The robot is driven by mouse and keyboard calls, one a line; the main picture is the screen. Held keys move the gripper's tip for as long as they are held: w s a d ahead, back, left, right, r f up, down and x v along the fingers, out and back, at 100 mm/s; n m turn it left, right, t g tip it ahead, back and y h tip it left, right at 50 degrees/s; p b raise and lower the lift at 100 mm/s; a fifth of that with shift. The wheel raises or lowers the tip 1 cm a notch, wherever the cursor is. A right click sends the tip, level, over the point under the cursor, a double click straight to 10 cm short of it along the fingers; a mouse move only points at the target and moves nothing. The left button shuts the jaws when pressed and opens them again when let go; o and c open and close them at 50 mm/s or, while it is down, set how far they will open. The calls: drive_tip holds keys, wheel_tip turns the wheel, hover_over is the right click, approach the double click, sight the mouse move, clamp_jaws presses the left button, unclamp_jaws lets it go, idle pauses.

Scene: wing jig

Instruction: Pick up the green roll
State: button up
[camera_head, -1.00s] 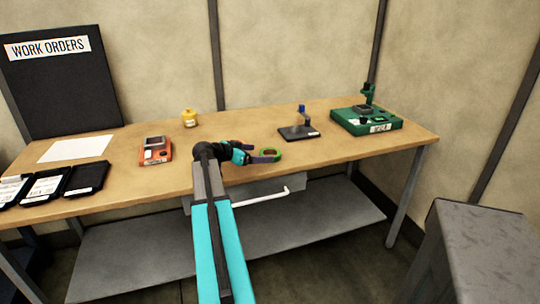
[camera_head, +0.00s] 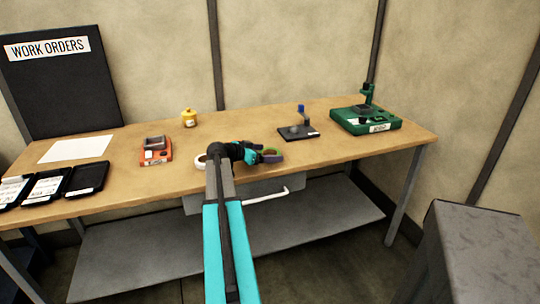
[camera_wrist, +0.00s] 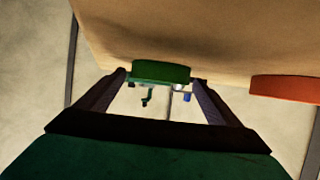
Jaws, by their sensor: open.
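The green roll (camera_head: 279,158) lies flat near the table's front edge, in the middle of the head view. My gripper (camera_head: 268,156) is low over the table at the roll and partly hides it. In the wrist view, which is upside down, the roll (camera_wrist: 160,71) appears as a green band between the tips of the two spread fingers. My gripper (camera_wrist: 163,83) is open there. I cannot tell whether the fingers touch the roll.
A pale roll (camera_head: 200,161) lies left of my wrist. An orange thing (camera_wrist: 288,88) is cut off at the wrist view's right edge. A black stand (camera_head: 298,132), a green device (camera_head: 366,122), a yellow pot (camera_head: 189,118) and an orange device (camera_head: 155,150) stand farther back.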

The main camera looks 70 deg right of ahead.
idle(0.3)
drive_tip(key=c, duration=1.1)
drive_tip(key=shift+r, duration=0.1)
drive_tip(key=shift+c, duration=0.2)
drive_tip(key=shift+r+b, duration=0.4)
drive_tip(key=shift+r, duration=0.95)
drive_tip(key=shift+a+r, duration=0.15)
drive_tip(key=shift+r, duration=0.2)
drive_tip(key=s+a+b, duration=0.1)
drive_tip(key=s+a, duration=0.1)
drive_tip(key=a, duration=0.5)
drive_tip(key=s+a+r+b, duration=0.1)
drive_tip(key=s+a, duration=0.2)
drive_tip(key=a, duration=0.4)
drive_tip(key=shift+s+a+r, duration=0.2)
drive_tip(key=shift+s+a, duration=0.15)
